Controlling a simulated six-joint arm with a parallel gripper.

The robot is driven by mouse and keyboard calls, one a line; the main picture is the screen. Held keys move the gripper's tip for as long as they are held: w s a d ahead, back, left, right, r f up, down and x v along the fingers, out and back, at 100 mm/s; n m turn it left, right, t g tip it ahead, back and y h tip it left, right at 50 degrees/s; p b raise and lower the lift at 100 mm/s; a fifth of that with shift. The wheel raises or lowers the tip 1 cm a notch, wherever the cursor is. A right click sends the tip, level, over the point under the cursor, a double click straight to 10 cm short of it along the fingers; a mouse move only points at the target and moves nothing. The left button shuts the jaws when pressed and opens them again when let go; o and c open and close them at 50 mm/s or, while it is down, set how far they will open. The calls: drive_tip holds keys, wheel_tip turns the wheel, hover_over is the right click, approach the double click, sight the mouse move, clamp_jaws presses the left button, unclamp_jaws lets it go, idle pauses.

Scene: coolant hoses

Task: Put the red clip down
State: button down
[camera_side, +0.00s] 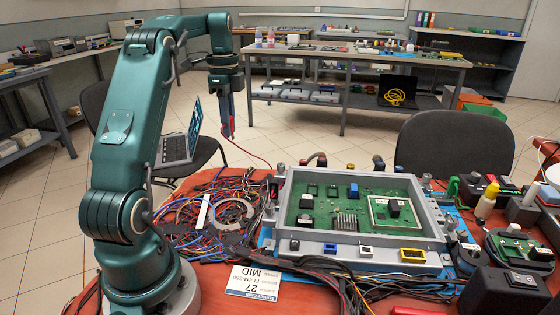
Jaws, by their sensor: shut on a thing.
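My gripper (227,132) hangs from the arm, pointing down, in the air to the left of and above the grey tray. It is shut on the red clip (231,112), a small red piece beside the blue of the fingers. A thin red lead curves down from it toward the tray's left edge. The clip's exact outline is too small to tell.
The grey tray (372,254) with a green circuit board (330,215) stands on the red table. A heap of tangled wires (215,215) lies left of it. Black devices (510,290) crowd the right. A label card (253,282) lies in front.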

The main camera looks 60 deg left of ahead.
drive_tip(key=f, duration=0.4)
drive_tip(key=a+f, duration=0.1)
drive_tip(key=f, duration=0.8)
drive_tip(key=shift+w+a+f, duration=0.1)
drive_tip(key=shift+a+f, duration=0.2)
drive_tip(key=shift+f, duration=0.1)
drive_tip(key=shift+f, duration=0.15)
drive_tip(key=c, duration=0.8)
unclamp_jaws()
